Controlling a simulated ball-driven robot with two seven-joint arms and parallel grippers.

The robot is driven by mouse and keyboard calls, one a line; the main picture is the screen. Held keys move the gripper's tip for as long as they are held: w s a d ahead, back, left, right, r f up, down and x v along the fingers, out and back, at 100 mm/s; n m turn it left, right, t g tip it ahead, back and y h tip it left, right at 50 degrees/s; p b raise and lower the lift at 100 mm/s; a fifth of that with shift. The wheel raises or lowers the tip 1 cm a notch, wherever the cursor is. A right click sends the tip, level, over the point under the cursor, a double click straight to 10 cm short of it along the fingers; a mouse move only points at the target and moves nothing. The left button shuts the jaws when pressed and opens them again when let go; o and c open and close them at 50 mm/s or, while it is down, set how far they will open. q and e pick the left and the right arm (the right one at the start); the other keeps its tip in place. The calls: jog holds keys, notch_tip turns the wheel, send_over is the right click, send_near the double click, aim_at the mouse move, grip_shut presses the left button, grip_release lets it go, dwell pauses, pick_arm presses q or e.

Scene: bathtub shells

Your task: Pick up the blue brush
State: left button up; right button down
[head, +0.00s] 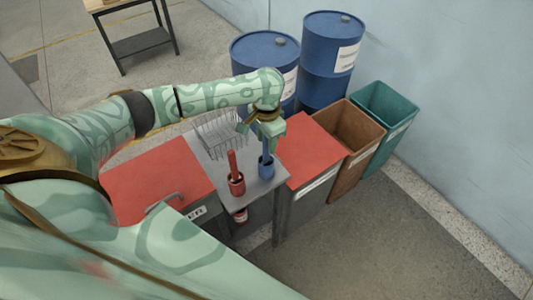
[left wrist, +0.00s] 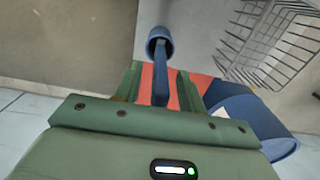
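The blue brush (head: 266,146) stands upright in a blue cup (head: 266,169) on the grey table. My left gripper (head: 261,127) is above the cup, at the top of the brush handle. In the left wrist view the brush handle (left wrist: 160,88) runs from the blue cup (left wrist: 160,38) in between the fingers of my left gripper (left wrist: 160,84). Red surface shows on both sides of the handle, so the fingers look open and apart from it. The brush's lower end is hidden in the cup. My right gripper is not in view.
A red brush (head: 232,162) stands in a red cup (head: 237,184) left of the blue cup. A wire rack (head: 216,132) is behind. Red-topped bins (head: 312,146) flank the table (head: 262,192). Blue barrels (head: 330,62), a brown bin (head: 350,140) and a teal bin (head: 398,128) stand beyond.

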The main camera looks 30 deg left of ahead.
pick_arm(q)
jog(key=shift+r, duration=0.1)
grip_shut()
